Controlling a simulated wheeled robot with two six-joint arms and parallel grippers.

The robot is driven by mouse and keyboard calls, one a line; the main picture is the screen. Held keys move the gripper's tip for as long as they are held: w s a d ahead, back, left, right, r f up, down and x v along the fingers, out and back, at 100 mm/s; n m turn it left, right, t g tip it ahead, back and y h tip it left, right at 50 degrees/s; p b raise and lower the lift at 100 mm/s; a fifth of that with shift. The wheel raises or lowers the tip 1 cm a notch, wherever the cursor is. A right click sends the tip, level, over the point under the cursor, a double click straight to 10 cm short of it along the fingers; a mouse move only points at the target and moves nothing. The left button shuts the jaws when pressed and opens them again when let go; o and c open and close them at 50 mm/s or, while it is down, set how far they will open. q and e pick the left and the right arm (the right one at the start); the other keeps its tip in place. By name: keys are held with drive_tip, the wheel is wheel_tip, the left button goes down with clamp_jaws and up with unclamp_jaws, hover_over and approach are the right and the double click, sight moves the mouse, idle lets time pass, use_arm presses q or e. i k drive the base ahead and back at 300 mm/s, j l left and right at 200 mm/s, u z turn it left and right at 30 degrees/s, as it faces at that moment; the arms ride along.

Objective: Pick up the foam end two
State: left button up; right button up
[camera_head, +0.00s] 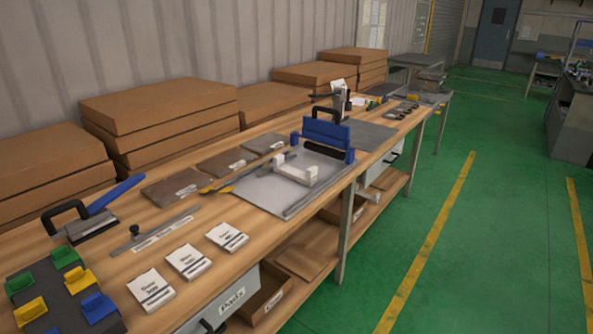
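Three white labelled blocks lie in a slanting row along the front edge of the wooden workbench (165,235): a near one (152,280), a middle one (190,254) and a far one (229,231). They look alike, and their print is too small to read surely, so I cannot tell which, if any, is foam end two. They lie flat and apart from each other. Neither of my grippers is in view.
Three grey-brown labelled sheets (172,182) lie behind the blocks. A blue-and-white fixture (326,132) stands on a grey plate (270,194) to the right. Green, yellow and blue clips (66,256) sit at lower left. Cardboard boxes (160,105) line the wall. Green floor (500,230) is open.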

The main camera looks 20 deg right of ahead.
sight(309, 178)
drive_tip(key=i+l, duration=0.15)
drive_tip(key=l, duration=0.25)
drive_tip(key=i+l+u, duration=0.1)
drive_tip(key=l, duration=0.3)
drive_tip(key=i+l, duration=0.1)
drive_tip(key=l, duration=0.3)
drive_tip(key=i+l, duration=0.15)
drive_tip(key=l, duration=0.25)
drive_tip(key=i+l+u, duration=0.1)
drive_tip(key=l, duration=0.3)
drive_tip(key=i+l, duration=0.1)
drive_tip(key=l, duration=0.35)
